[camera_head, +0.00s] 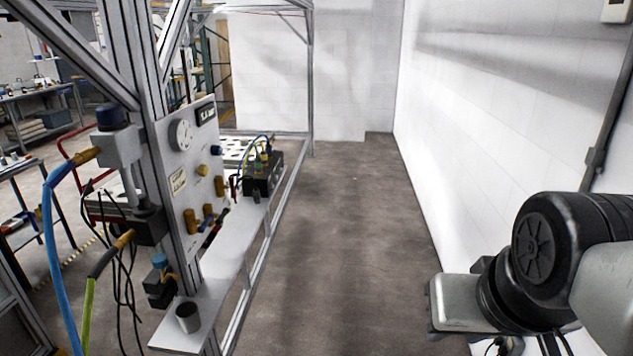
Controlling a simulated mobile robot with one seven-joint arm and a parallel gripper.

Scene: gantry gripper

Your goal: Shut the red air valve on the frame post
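The frame post (168,150) is an upright silver aluminium profile at the left. A pale panel (200,150) is fixed beside it, with a round gauge and several brass fittings. A small red and dark lever-like part (216,228) shows low on the panel's right side. It may be the red air valve, but it is too small to tell, and I cannot read whether it is open or shut. My arm shows at the lower right, well apart from the panel. Its fingertips are not in view.
A narrow white shelf (222,262) juts out below the panel, with a grey cup (188,317) near its front end. Blue and green hoses (60,262) hang at the left. The concrete floor (340,240) is clear between the frame and the white right wall (500,110).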

